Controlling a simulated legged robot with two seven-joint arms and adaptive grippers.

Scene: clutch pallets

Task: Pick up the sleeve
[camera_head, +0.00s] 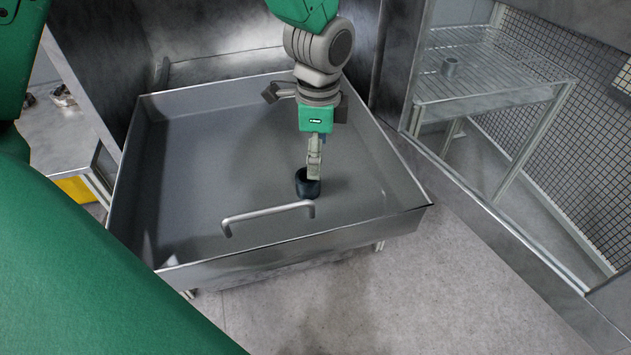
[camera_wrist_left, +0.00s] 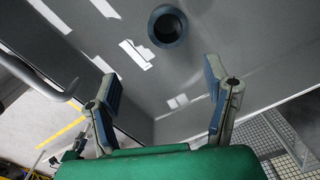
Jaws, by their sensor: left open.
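The sleeve (camera_head: 308,187) is a short, dark blue-black hollow cylinder standing upright on the floor of a grey metal tray (camera_head: 215,160), near its front right part. My left gripper (camera_head: 314,172) reaches down from the top and is over the sleeve, its fingers overlapping the sleeve's top edge in the head view. In the left wrist view the sleeve (camera_wrist_left: 168,41) shows its round opening beyond the fingertips at the top. The left gripper (camera_wrist_left: 160,85) is open there, with nothing between its blue-padded fingers. My right gripper is not in view.
A bar handle (camera_head: 267,213) stands along the tray's front side, left of the sleeve. Raised walls surround the tray. The tray floor left of the sleeve is clear.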

